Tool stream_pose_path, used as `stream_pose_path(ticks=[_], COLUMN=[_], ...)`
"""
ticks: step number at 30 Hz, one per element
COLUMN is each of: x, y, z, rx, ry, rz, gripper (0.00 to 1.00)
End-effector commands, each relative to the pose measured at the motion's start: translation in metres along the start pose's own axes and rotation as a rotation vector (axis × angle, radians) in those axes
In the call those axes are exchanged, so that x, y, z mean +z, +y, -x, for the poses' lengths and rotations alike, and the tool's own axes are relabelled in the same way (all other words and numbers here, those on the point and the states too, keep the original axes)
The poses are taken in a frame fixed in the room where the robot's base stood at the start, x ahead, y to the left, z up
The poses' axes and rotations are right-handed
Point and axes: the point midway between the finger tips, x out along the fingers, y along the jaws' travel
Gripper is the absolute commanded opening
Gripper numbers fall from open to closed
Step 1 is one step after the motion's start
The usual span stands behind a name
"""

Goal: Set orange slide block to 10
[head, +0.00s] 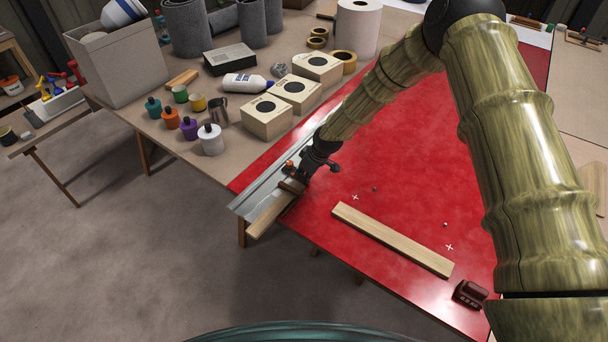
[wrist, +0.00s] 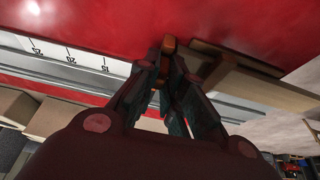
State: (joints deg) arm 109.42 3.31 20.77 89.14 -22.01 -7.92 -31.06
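The orange slide block (wrist: 168,45) shows at my fingertips in the wrist view, with some orange also between the fingers. In the head view a small orange part (head: 289,164) shows beside my gripper (head: 301,173) at the rail. My fingers (wrist: 167,62) converge and appear shut on the block. The metal rail (head: 262,186) runs along the left edge of the red table. Its scale (wrist: 70,57) reads 15, 20 and a larger mark leftward in the wrist view. My fingers and the block hide the scale near them, so the block's exact reading cannot be told.
A wooden piece (head: 272,212) sticks out at the rail's near end. A loose wooden strip (head: 392,240) and a dark red block (head: 469,294) lie on the red tabletop (head: 420,170). Pale boxes (head: 267,117) and paint bottles (head: 210,140) stand left of the rail.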

Motion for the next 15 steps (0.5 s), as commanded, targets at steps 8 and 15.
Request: stream_pose_path(ticks=[8,15], x=[0.0,0.001], y=[0.003,0.025], z=[-0.001,-0.003], rx=[0.001,0.002], ry=[0.001,0.003], rz=[-0.001,-0.003], gripper=[0.0,0.0])
